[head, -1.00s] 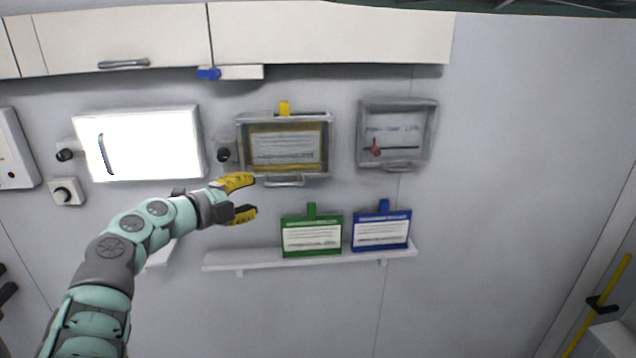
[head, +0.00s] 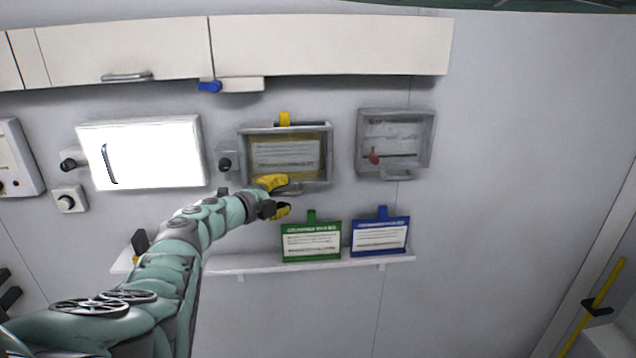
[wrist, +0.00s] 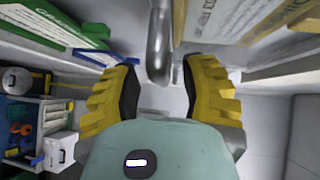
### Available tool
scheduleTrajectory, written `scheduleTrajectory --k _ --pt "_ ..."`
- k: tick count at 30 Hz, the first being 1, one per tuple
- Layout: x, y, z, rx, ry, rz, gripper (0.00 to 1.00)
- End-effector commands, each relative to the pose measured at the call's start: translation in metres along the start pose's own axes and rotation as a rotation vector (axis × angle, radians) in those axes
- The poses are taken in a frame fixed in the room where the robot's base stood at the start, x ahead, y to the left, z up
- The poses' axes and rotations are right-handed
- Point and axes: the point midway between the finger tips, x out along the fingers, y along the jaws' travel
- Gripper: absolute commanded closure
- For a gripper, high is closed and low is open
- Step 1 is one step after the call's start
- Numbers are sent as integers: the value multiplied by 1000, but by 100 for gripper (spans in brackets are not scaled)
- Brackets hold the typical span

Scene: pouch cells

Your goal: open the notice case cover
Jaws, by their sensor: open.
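The notice case (head: 328,155) is a grey wall frame with a clear cover, and a yellow-bordered notice (head: 285,157) shows inside. Its cover looks closed. A metal bar handle (wrist: 160,45) sits at its lower edge; in the head view my upper finger largely hides it. My gripper (head: 283,197) is open just below the case's lower edge. In the wrist view the handle reaches into the gap between my yellow fingertips (wrist: 161,75), with a gap visible on both sides of it.
A second clear-fronted case (head: 432,140) with a red part hangs to the right. A green-framed card (head: 312,225) and a blue-framed card (head: 381,221) stand on a shelf (head: 300,263) below my gripper. A white panel (head: 150,155) and black knob (head: 225,164) are on the left.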

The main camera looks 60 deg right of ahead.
Motion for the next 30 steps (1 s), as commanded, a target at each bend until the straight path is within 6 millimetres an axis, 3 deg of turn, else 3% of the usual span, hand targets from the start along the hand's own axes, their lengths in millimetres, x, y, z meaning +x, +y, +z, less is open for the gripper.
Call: scheduleTrajectory --k 14,15,30 --pt "6 -1 0 3 0 1 57" --pt "6 -1 0 3 0 1 51" --pt "6 -1 0 3 1 1 100"
